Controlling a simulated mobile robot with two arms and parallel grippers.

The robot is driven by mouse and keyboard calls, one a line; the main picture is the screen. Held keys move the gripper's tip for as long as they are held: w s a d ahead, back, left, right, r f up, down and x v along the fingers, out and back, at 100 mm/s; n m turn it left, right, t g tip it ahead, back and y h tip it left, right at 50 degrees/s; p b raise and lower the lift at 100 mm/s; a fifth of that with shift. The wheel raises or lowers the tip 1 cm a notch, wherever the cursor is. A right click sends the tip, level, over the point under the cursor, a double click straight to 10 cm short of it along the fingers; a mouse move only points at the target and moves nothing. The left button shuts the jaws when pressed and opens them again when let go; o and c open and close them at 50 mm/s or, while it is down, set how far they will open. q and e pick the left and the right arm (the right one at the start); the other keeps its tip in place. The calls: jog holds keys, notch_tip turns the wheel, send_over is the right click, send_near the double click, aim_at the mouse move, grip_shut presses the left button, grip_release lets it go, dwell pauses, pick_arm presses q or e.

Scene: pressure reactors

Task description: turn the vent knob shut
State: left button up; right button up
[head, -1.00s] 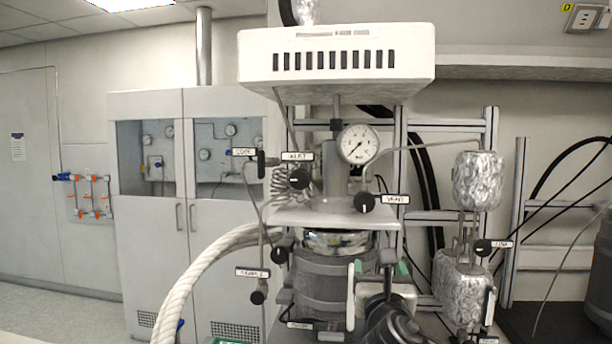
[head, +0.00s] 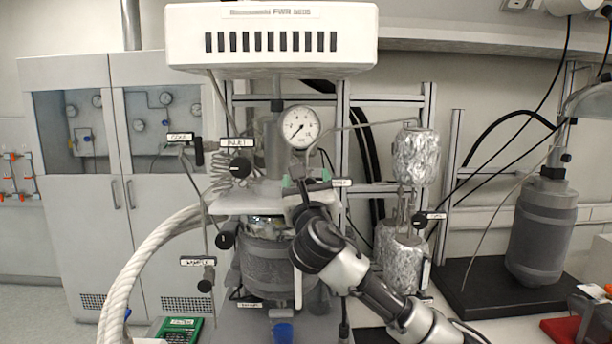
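The vent knob (head: 306,184) is small and dark, on the reactor head below the round pressure gauge (head: 300,126). Its label (head: 341,183) is partly covered at its left end. My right gripper (head: 306,180) comes up from the lower right and its green-padded fingertips stand apart on either side of the knob. They look open. The gripper hides most of the knob, so its pointer and any contact with the fingers cannot be made out. My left gripper is not in view.
The black inlet knob (head: 240,167) sits close on the left. The white control box (head: 270,40) overhangs above. Foil-wrapped vessels (head: 412,157) stand right of the reactor, and a thick white hose (head: 150,255) curves at left. A blue cup (head: 282,333) is below.

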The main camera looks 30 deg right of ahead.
jog(key=shift+w+d, duration=0.1)
jog(key=shift+c, duration=0.5)
jog(key=c, duration=0.8)
